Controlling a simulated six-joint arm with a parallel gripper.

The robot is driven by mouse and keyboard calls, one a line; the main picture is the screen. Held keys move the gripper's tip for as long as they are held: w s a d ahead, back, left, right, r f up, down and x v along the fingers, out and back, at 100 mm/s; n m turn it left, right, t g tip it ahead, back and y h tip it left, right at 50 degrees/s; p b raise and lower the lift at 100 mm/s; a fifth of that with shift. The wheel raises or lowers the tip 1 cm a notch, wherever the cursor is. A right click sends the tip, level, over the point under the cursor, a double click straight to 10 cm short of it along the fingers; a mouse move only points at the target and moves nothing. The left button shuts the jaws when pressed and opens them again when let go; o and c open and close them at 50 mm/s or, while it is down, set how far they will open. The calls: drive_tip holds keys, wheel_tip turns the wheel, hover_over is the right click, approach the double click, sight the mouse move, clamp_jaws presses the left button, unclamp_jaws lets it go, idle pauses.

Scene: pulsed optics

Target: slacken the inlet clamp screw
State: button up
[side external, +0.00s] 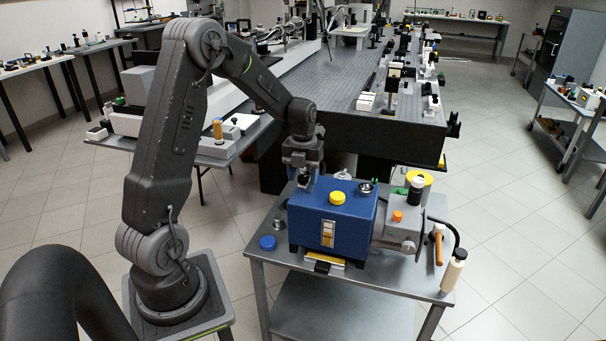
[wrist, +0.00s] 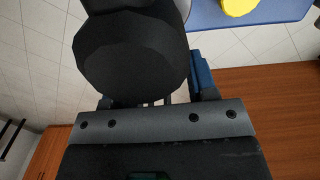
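The blue housing (side external: 318,220) with a yellow cap (side external: 337,198) on top stands on a grey cart. My gripper (side external: 303,181) points down at its back left corner; a gap or contact cannot be told. In the wrist view, a large black rounded part (wrist: 135,55) fills the upper left, in front of the grey bolted bar; I cannot tell whether it is mine. The blue top (wrist: 250,14) and yellow cap (wrist: 240,6) show at the upper right. The inlet clamp screw cannot be made out, and my fingertips are too hidden to tell their opening.
A grey unit with an orange knob (side external: 397,216) adjoins the housing on the right. A wooden-handled tool (side external: 438,246) and a cream bottle (side external: 454,270) are at the cart's right edge. A blue cap (side external: 267,243) lies at the left. A large optical table (side external: 345,105) stands behind.

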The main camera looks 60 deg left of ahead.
sight(303, 177)
drive_tip(key=c, duration=0.8)
drive_tip(key=shift+n, duration=3)
drive_tip(key=o, duration=0.9)
wheel_tip(303, 177, up, 14)
